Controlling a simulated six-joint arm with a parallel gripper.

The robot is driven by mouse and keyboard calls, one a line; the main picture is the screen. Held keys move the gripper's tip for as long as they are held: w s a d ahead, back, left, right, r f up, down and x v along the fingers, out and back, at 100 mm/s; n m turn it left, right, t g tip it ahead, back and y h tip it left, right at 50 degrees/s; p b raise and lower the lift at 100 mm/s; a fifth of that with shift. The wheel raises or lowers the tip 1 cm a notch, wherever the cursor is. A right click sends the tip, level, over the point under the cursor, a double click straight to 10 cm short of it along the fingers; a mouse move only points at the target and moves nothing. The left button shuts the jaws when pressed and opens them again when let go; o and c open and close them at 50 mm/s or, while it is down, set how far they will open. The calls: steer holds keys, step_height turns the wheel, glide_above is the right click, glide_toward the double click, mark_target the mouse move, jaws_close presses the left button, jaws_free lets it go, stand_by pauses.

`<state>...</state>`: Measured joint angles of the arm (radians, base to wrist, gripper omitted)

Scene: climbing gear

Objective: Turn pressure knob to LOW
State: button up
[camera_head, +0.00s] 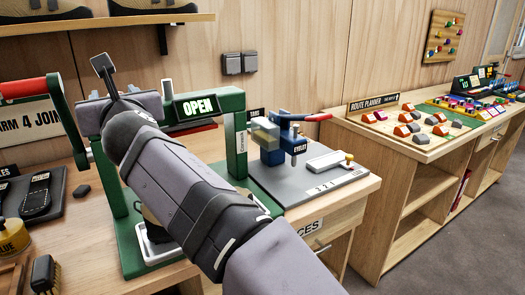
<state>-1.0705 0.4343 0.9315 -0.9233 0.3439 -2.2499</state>
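A green press frame (236,140) stands on the wooden bench, with a black display (195,105) reading "OPEN" on its top bar. My grey arm reaches from the lower right up to the left, across the front of the press. I cannot pick out a pressure knob or a LOW mark; my arm covers much of the press front.
A grey board (290,191) with an eyelet tool (296,145) lies right of the press. Left are a tray of dark soles (37,197) and a brush (43,275). A shelf (105,21) hangs above. A second bench (397,150) with a route planner stands right.

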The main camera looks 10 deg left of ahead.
steer(key=shift+w+r+n+g+y+p, duration=0.15)
steer(key=shift+n+g+y+p, duration=0.3)
steer(key=shift+p, duration=0.55)
steer(key=shift+s+r+n+g+y+p, duration=0.1)
steer(key=shift+r+n+g+y+p, duration=0.2)
steer(key=shift+g+p, duration=0.5)
steer(key=shift+p, duration=0.75)
steer(key=n+g+y+p, duration=0.1)
steer(key=n+g+p, duration=0.1)
steer(key=p, duration=0.5)
steer(key=shift+d+f+y+p, duration=0.1)
steer(key=shift+y+p, duration=0.25)
